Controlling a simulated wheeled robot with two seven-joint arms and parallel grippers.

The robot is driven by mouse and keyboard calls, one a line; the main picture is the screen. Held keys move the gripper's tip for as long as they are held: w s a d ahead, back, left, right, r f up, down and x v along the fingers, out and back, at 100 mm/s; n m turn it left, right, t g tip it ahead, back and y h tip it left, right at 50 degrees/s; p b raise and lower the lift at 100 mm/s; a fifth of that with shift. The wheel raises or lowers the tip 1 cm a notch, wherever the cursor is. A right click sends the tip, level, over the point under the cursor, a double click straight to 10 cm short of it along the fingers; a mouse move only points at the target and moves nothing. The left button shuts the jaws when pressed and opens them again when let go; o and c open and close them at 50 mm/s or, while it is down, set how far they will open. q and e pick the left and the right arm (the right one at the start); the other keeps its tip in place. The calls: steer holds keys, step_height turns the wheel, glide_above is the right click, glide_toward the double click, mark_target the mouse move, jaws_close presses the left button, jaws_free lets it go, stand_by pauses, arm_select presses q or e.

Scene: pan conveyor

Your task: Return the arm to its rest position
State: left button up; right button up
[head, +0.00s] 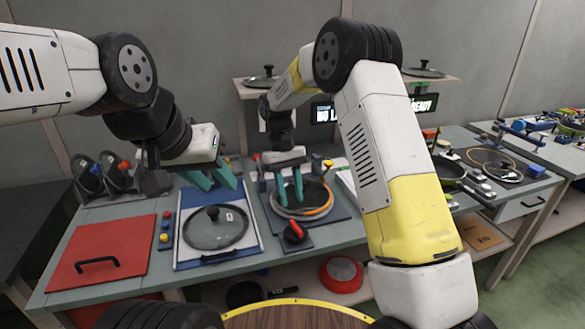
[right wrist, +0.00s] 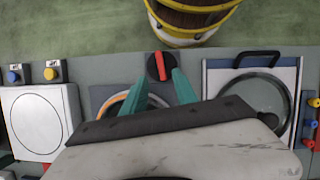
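My right gripper (head: 290,190) hangs over a round burner station with an orange-edged ring (head: 318,212) in the head view. In the right wrist view, the right gripper (right wrist: 160,80) has its two teal fingers spread apart with nothing between them. The ring (right wrist: 112,103) is partly hidden behind the gripper. My left gripper (head: 210,178) is open and empty, above the back edge of a blue-framed white board. A glass lid (head: 215,232) with a black knob lies on that board, apart from the left fingers.
A red panel with a handle (head: 103,252) lies at the left of the counter. A red knob (head: 296,232) sits in front of the ring. Lids stand on the back shelf (head: 445,77). A dark pan (head: 447,175) is to the right. A round wooden-topped thing (head: 295,314) stands in front.

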steer(key=s+d+r+m+t+y, duration=0.1)
steer(key=s+d+r+t, duration=0.1)
steer(key=s+d+r, duration=0.45)
steer(key=s+d+r+m+t+y, duration=0.1)
steer(key=d+r+t+y, duration=0.15)
steer(key=r, duration=0.65)
arm_select(q)
steer(key=o, duration=0.7)
steer(key=shift+o, duration=1.3)
steer(key=shift+w, duration=0.1)
steer(key=m+g+y, duration=0.2)
steer(key=m+g, duration=0.4)
steer(key=m, duration=0.6)
glide_above(296, 225)
step_height(296, 225, down, 20)
steer(key=shift+r, duration=0.1)
step_height(296, 225, down, 8)
steer(key=shift+r, duration=0.1)
arm_select(e)
steer(key=s+d+r+m+t, duration=0.1)
steer(key=s+d+r+t, duration=0.1)
steer(key=s, duration=0.5)
steer(key=s+d+r+m+t, duration=0.2)
steer(key=s+d+t, duration=0.1)
steer(key=s, duration=0.5)
steer(key=shift+s+d+t+y, duration=0.15)
steer(key=shift+d+t+y, duration=0.2)
steer(key=shift+d, duration=0.5)
